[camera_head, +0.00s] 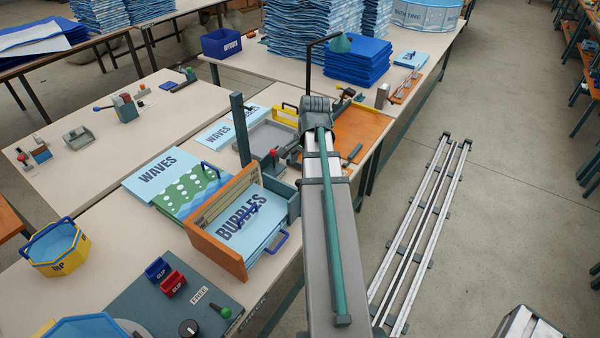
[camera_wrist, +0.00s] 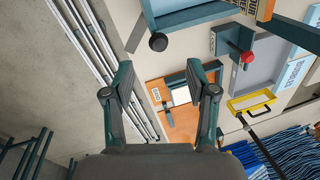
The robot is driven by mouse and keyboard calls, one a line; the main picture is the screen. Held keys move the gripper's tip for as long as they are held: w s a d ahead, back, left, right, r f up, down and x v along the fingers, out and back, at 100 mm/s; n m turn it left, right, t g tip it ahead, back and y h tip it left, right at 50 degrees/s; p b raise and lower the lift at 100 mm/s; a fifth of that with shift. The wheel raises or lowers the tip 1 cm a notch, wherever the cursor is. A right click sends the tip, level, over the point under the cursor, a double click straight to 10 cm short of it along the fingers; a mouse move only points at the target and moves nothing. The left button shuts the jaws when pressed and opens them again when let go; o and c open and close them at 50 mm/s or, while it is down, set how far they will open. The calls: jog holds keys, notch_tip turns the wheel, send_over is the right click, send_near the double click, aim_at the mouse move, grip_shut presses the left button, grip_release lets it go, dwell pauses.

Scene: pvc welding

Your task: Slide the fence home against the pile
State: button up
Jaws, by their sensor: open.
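A pile of light blue BUBBLES sheets (camera_head: 252,215) lies in an open box with an orange front wall (camera_head: 213,252). A teal wall (camera_head: 284,200) stands at the pile's right end; I cannot tell for certain which wall is the fence. The box's teal and light blue edge shows at the top of the wrist view (camera_wrist: 195,18), with a black knob (camera_wrist: 158,42) beside it. My gripper (camera_wrist: 160,76) is open and empty, above an orange board (camera_wrist: 180,108) and apart from the box. In the head view my arm hides the gripper.
A grey tray (camera_head: 268,135) with a red-knobbed clamp (camera_wrist: 246,57) stands behind the box, beside a tall teal post (camera_head: 240,128). A yellow handle (camera_wrist: 250,104) and blue stacks (camera_head: 358,60) are farther back.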

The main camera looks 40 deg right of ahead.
aim_at(299, 181)
jog(key=shift+s+r, duration=0.15)
jog(key=shift+r, duration=0.6)
jog(key=shift+f, duration=0.1)
jog(key=f, duration=0.3)
jog(key=w+f, duration=0.1)
jog(key=f, duration=0.3)
jog(key=w+f, duration=0.1)
jog(key=f, duration=0.3)
jog(key=shift+w+f, duration=0.15)
jog(key=shift+f, duration=0.2)
jog(key=shift+s+d, duration=0.3)
jog(key=shift+d, duration=0.3)
